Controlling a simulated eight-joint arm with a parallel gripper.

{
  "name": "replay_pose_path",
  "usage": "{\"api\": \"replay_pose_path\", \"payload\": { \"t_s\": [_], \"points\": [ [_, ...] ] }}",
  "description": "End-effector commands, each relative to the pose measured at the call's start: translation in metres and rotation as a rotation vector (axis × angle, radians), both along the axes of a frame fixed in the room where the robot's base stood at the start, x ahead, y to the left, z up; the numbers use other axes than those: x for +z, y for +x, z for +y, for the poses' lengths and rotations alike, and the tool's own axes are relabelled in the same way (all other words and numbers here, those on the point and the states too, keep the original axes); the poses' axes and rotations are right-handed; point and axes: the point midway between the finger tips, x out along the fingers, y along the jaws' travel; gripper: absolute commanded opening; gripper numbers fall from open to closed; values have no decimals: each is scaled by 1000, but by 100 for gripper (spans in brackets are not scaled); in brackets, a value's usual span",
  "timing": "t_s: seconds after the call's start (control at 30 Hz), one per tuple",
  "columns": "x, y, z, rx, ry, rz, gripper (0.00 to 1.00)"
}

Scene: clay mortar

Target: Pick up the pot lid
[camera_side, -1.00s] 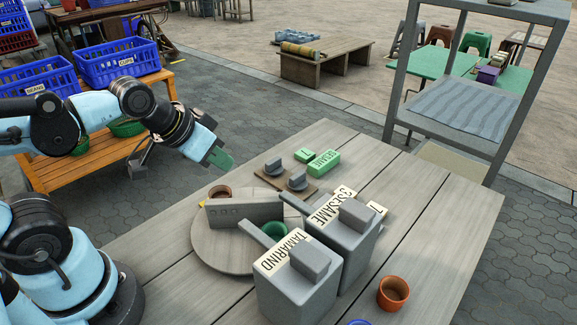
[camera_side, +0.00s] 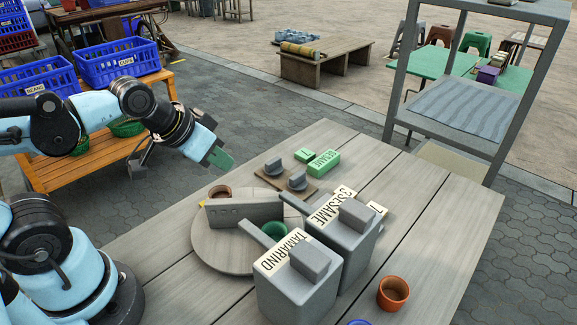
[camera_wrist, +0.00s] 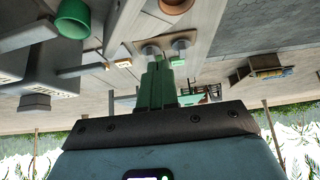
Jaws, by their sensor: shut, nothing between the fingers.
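My gripper (camera_side: 219,159) has green fingers, shut and empty, and hangs in the air at the table's far left edge. It also shows in the wrist view (camera_wrist: 158,72). Two small grey round pieces with knobs, left (camera_side: 274,166) and right (camera_side: 298,181), sit on a small brown board right of my gripper. Two grey boxes, TAMARIND (camera_side: 290,300) and SESAME (camera_side: 352,255), stand at the front with block-shaped grips on top. I cannot tell which piece is the pot lid. My gripper touches none of them.
A round board (camera_side: 215,258) carries an upright grey plate (camera_side: 245,215), a green cup (camera_side: 273,232) and a brown cup (camera_side: 220,191). Green blocks (camera_side: 323,163) lie behind. An orange cup (camera_side: 393,293) stands at right. A tall grey shelf (camera_side: 400,75) rises behind.

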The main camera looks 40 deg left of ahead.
Motion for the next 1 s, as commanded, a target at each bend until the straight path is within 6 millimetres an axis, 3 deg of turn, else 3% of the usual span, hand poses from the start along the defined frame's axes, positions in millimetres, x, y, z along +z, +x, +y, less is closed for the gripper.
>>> {"api": "replay_pose_path", "payload": {
  "t_s": [0.5,0.8,1.0],
  "points": [
    [0,0,0,0,0,0,2],
    [0,0,0,0,0,0,47],
    [0,0,0,0,0,0,47]
  ]
}}
